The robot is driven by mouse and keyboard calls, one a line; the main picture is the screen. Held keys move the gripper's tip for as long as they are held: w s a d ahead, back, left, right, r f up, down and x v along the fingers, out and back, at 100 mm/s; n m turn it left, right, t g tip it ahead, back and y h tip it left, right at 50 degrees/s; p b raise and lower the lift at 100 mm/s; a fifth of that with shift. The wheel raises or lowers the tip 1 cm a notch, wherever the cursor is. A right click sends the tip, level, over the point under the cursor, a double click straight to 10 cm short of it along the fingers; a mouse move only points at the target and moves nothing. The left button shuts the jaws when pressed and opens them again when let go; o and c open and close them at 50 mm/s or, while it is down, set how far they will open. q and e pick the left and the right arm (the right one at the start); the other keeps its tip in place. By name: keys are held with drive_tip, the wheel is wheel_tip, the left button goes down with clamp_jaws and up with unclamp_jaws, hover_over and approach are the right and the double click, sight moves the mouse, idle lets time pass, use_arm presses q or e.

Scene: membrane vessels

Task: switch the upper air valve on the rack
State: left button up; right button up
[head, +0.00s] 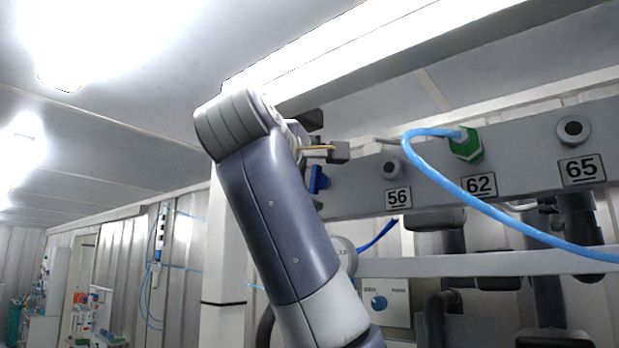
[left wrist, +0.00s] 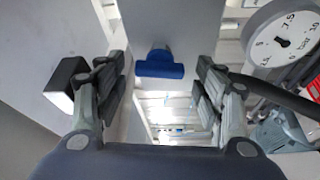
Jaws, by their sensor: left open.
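The upper air valve shows as a blue handle (head: 318,180) at the left end of the grey rack panel, partly hidden behind my left arm in the head view. In the left wrist view the blue handle (left wrist: 160,67) lies between the two fingers, on a grey panel face. My left gripper (left wrist: 160,80) is open, one finger on each side of the handle with a gap on both sides. I see no clear contact. In the head view the gripper is mostly hidden by its own wrist. My right gripper is in neither view.
A round pressure gauge (left wrist: 284,42) is right of the fingers. A dark box (left wrist: 68,84) is close to the left finger. The rack panel (head: 340,198) carries labelled ports, a green fitting (head: 466,146) and a blue hose (head: 480,205). A control box (head: 387,302) is below.

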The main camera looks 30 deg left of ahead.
use_arm(q)
drive_tip(key=v, duration=1.1)
drive_tip(key=shift+s, duration=0.35)
